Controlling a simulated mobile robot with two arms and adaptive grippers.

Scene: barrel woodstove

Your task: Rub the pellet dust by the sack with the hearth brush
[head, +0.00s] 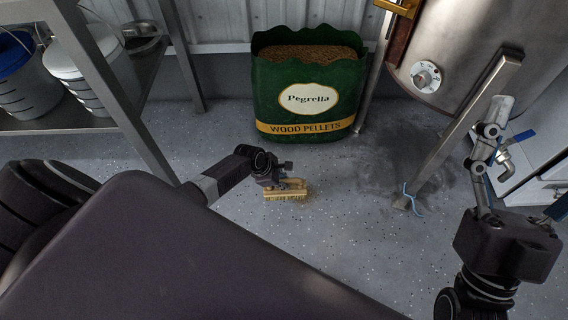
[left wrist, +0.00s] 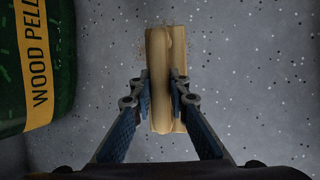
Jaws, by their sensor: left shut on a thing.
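The hearth brush (head: 288,194), a tan block with pale bristles facing down, is at the floor in front of the sack. My left gripper (head: 279,181) is shut on it; in the left wrist view the two fingers clamp the brush (left wrist: 160,85) from both sides. The green pellet sack (head: 309,105) stands upright and full of pellets behind the brush; its side shows in the left wrist view (left wrist: 38,65). Fine brownish pellet dust (left wrist: 146,44) shows beside the brush's far end. Whether the bristles touch the floor is hard to tell. My right gripper (head: 525,165) appears open and empty at the right.
A metal barrel stove (head: 450,50) stands on slanted legs at the right, with a dark smudge (head: 395,165) on the floor near it. A blue hooked piece (head: 412,198) lies by a leg. A shelf (head: 85,112) with buckets is at the left. Floor around the brush is clear.

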